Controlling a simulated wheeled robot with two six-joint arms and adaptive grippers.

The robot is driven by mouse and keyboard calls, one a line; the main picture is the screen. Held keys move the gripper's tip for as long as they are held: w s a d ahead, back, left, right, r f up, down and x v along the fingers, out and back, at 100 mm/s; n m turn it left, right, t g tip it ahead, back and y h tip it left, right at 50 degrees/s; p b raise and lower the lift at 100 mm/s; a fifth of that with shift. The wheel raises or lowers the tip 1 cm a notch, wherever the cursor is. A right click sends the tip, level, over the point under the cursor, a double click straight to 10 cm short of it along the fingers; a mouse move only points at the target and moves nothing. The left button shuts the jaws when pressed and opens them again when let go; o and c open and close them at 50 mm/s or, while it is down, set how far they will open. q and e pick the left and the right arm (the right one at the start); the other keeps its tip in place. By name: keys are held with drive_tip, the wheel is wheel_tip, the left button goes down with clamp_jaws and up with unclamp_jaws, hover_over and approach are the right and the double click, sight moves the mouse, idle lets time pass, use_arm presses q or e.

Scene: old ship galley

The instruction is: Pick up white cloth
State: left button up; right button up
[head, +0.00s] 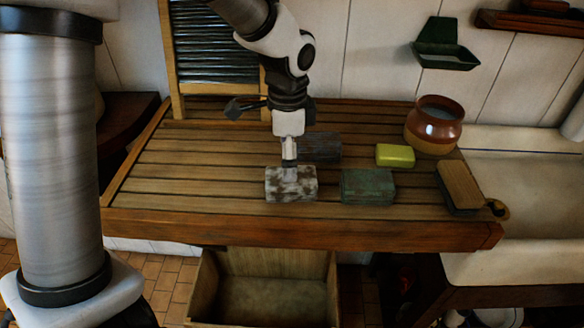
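The white cloth (279,193) looks like a small folded block with grey blotches. It lies on the slatted wooden board near its front edge. My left gripper (290,170) comes down from above, with its tips over the top middle of the cloth. The fingers are seen edge-on as one narrow shape, so I cannot tell whether they are open or shut, or whether they hold the cloth. The cloth appears to rest on the board. My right gripper is not in view.
A dark grey block (322,146) lies just behind, a dark green block (367,187) to the right. Further right are a yellow-green block (395,156), a brown pot (433,138) and a wooden brush (460,184). A washboard (204,52) stands behind; an open crate (325,264) is below. The board's left is clear.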

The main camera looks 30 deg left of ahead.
sight(291, 184)
use_arm(q)
drive_tip(key=shift+s+d+f, duration=0.3)
drive_tip(key=shift+s+f, duration=0.25)
drive_tip(key=shift+f, duration=0.3)
drive_tip(key=f, duration=0.3)
drive_tip(key=f+p, duration=0.1)
drive_tip(key=shift+w+a+f, duration=0.25)
drive_tip(key=shift+w, duration=0.1)
drive_tip(key=shift+w+a+f, duration=0.1)
drive_tip(key=shift+w+f, duration=0.05)
drive_tip(key=shift+f, duration=0.15)
drive_tip(key=shift+r, duration=0.1)
drive_tip(key=shift+c, duration=0.4)
drive_tip(key=shift+s+d, duration=0.2)
drive_tip(key=shift+s, duration=0.1)
drive_tip(key=c, duration=1.2)
